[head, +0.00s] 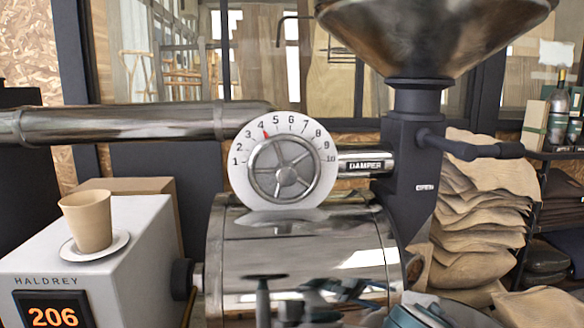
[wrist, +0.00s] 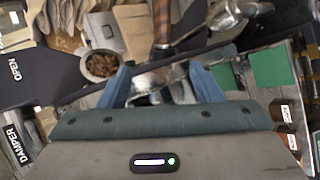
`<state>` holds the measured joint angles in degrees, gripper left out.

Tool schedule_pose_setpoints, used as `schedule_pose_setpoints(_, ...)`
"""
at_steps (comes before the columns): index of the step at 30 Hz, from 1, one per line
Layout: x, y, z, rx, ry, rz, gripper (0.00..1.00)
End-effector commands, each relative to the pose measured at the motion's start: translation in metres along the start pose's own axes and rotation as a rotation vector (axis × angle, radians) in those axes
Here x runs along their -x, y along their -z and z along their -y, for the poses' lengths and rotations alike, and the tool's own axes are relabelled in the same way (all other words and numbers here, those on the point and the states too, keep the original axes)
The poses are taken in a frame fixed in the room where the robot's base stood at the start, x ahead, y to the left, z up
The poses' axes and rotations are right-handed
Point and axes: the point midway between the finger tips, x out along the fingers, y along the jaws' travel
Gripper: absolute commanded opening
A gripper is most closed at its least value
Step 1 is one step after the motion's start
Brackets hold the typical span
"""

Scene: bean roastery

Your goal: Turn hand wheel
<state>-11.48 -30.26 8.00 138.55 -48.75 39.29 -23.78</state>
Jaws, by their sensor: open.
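The hand wheel (head: 286,176) is a grey metal wheel with spokes. It sits in front of a round white dial (head: 242,185) numbered 1 to 10, above the shiny roaster drum. A red pointer shows at the 4. A "DAMPER" label (head: 365,167) is just right of the dial. My gripper (wrist: 161,86) shows in the wrist view with two blue fingers apart and nothing clearly held between them. The wheel cannot be made out in the wrist view. Blurred teal parts at the bottom of the head view may be my arm.
A metal pipe (head: 120,122) runs left from behind the dial. A large hopper (head: 435,40) stands at upper right. A tan cup (head: 87,220) stands on a saucer on the white "HALDREY" box (head: 130,245). Stacked sacks (head: 480,215) are at right. The wrist view shows a bowl of beans (wrist: 101,66).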

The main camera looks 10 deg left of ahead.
Motion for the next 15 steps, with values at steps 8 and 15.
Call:
schedule_pose_setpoints(8,0.092,0.085,-0.101,0.801,-0.503,-0.086,0.59)
schedule_pose_setpoints(15,0.169,0.145,-0.131,1.276,-0.852,-0.051,0.59)
